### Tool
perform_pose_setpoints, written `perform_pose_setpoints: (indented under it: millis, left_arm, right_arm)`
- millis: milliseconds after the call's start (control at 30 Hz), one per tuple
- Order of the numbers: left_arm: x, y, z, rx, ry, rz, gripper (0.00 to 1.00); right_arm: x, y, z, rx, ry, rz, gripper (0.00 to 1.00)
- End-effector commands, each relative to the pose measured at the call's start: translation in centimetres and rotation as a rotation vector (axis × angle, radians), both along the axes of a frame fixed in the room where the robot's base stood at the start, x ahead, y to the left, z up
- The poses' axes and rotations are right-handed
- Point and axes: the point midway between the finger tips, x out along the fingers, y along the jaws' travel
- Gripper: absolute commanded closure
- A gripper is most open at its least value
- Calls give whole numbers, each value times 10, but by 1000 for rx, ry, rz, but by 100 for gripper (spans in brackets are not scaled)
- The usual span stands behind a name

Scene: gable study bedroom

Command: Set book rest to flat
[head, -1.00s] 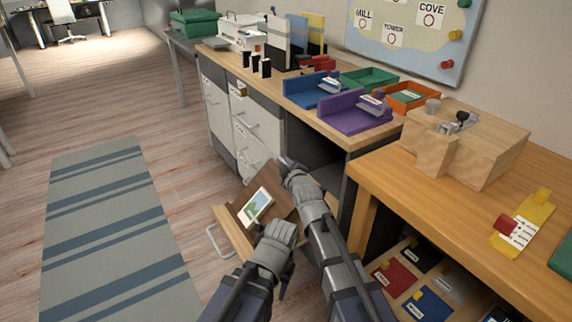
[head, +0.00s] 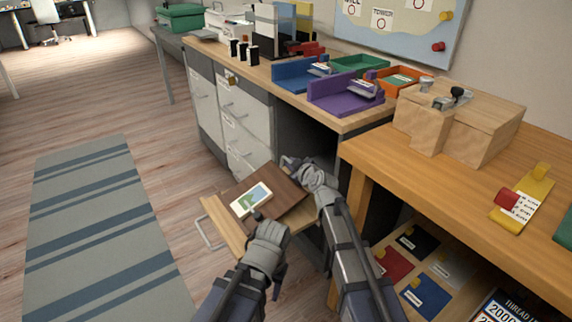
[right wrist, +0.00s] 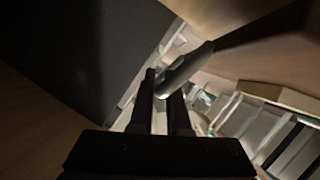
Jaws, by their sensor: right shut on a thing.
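The book rest is a dark brown board (head: 290,197) over a light wood pull-out (head: 222,222) with a metal handle. A picture card (head: 250,198) lies on the board. The board looks only slightly tilted; its far edge is partly hidden by my arm. My right gripper (head: 288,162) is at the board's far right corner. In the right wrist view its fingers (right wrist: 164,85) are shut on a pale, rounded lever-like piece (right wrist: 185,70). My left gripper (head: 257,217) is over the board's near edge, beside the card; its fingertips are too small to read.
White drawers (head: 245,110) stand behind, below a desk with blue (head: 296,75) and purple (head: 340,95) holders. A wooden bench (head: 400,170) with a wooden box (head: 470,125) is at right, a shelf of coloured cards underneath. The striped rug (head: 95,230) at left is clear.

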Motion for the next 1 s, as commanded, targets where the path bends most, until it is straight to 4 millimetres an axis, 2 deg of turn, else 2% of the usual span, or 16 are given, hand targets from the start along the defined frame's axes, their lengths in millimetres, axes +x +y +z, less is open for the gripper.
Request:
perform_pose_setpoints:
  millis: [333,367,600,1000]
  left_arm:
    - [0,0,-1,0,0,0,50]
    - [0,0,-1,0,0,0,50]
    - [0,0,-1,0,0,0,50]
    - [0,0,2,0,0,0,50]
  right_arm:
    - [0,0,-2,10,8,2,100]
    - [0,0,-2,10,8,2,83]
    - [0,-1,-2,9,6,1,56]
    - [-6,-3,1,9,7,1,55]
